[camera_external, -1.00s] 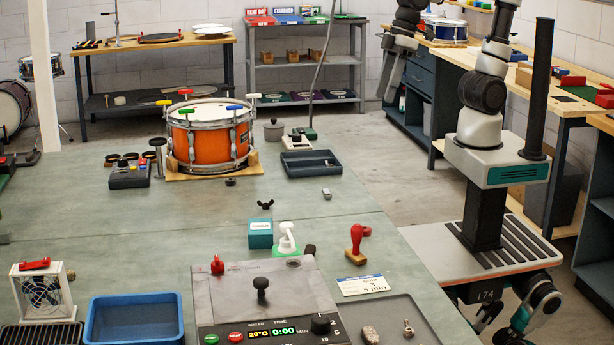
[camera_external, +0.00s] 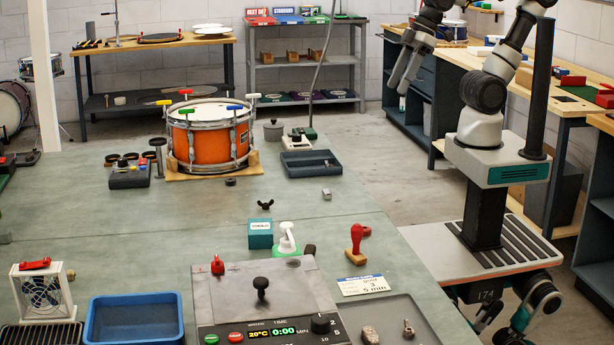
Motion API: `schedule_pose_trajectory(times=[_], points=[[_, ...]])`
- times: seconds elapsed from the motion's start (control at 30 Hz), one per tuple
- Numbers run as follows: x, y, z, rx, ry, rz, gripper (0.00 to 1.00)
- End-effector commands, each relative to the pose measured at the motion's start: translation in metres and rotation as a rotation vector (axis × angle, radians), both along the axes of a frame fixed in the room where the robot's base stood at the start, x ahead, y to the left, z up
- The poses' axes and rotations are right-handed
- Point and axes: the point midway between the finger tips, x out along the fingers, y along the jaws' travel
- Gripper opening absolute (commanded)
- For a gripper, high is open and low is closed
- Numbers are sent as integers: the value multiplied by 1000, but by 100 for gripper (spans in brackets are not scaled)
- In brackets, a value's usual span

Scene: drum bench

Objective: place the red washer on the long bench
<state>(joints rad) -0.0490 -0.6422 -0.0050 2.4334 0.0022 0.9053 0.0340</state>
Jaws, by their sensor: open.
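I cannot make out the red washer for certain. A small red piece (camera_external: 367,231) lies behind the red-handled stamp on the large grey-green bench (camera_external: 330,225), but its shape is too small to tell. A wooden-topped bench (camera_external: 562,104) runs along the right wall; I cannot tell which bench is the long one. My gripper (camera_external: 399,88) hangs at the upper middle right, fingers pointing down and apart, open. It is in front of the dark cabinets of the right-hand bench, well away from the red piece. I see nothing between its fingers.
An orange drum (camera_external: 210,140) stands on the grey-green bench. A dark tray (camera_external: 311,163), a red-handled stamp (camera_external: 356,244), a control box (camera_external: 265,295) and a blue bin (camera_external: 135,320) are also there. Bare surface lies left of the teal box (camera_external: 260,234).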

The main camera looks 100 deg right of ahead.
Motion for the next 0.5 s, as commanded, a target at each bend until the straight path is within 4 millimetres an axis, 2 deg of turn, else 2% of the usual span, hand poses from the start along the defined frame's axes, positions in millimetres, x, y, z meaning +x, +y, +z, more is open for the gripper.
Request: schedule_pose_trajectory(times=[0.17, 0.27, 0.4, 0.5], points=[[56, 44, -8, 27, 141, 40, 49], [88, 77, -24, 29, 218, 54, 49], [123, 127, -59, 11, 319, 70, 49], [138, 158, -88, -8, 376, 76, 49]])
